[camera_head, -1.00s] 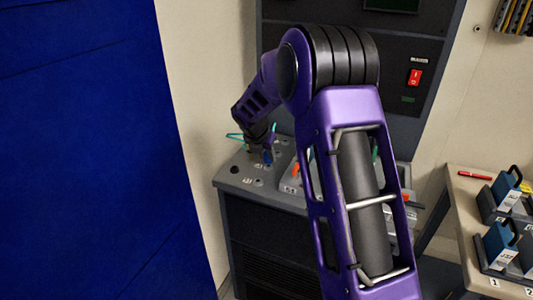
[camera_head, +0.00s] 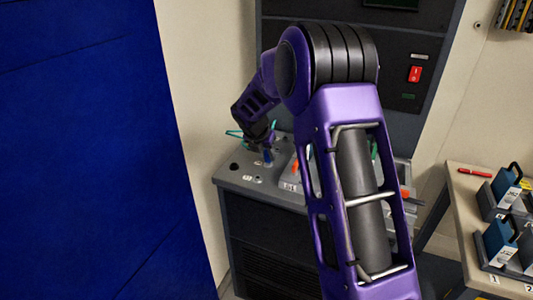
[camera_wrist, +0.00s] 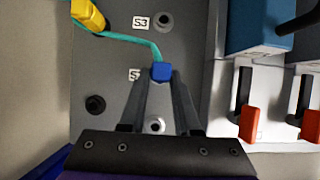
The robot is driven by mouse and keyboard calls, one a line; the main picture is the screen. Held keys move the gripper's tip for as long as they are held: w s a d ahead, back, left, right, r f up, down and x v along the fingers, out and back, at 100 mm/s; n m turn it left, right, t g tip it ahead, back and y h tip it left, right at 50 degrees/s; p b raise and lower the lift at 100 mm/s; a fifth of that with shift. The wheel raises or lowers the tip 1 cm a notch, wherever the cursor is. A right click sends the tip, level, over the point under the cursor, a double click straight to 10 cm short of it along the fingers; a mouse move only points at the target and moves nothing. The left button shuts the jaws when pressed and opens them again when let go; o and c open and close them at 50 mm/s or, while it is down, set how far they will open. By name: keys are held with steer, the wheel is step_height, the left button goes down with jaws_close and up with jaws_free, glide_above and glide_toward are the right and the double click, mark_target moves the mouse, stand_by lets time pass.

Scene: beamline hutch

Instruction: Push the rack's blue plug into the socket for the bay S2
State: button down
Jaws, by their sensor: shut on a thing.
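My gripper (camera_wrist: 160,85) is shut on the blue plug (camera_wrist: 161,71), which sits between its fingertips above the grey panel (camera_wrist: 115,55). A teal cable (camera_wrist: 128,38) runs from the plug to a yellow piece at the upper left. A socket beside the label S3 (camera_wrist: 141,22) is farther up the panel. A second label (camera_wrist: 135,74) starting with S is partly hidden by the left finger, next to the plug. Whether the plug is in a socket cannot be told. In the head view the blue plug (camera_head: 267,157) shows small below my gripper.
A yellow piece (camera_wrist: 88,14) is at the panel's upper left. A black round knob or socket (camera_wrist: 95,104) is left of my fingers, and a metal socket (camera_wrist: 156,125) shows between them. Orange-tipped levers (camera_wrist: 249,123) stand at the right. A side table (camera_head: 463,215) holds blue blocks.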

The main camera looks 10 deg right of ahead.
steer(key=shift+f, duration=0.25)
steer(key=c, duration=0.5)
jaws_free()
steer(key=shift+c, duration=0.2)
steer(key=shift+r, duration=0.1)
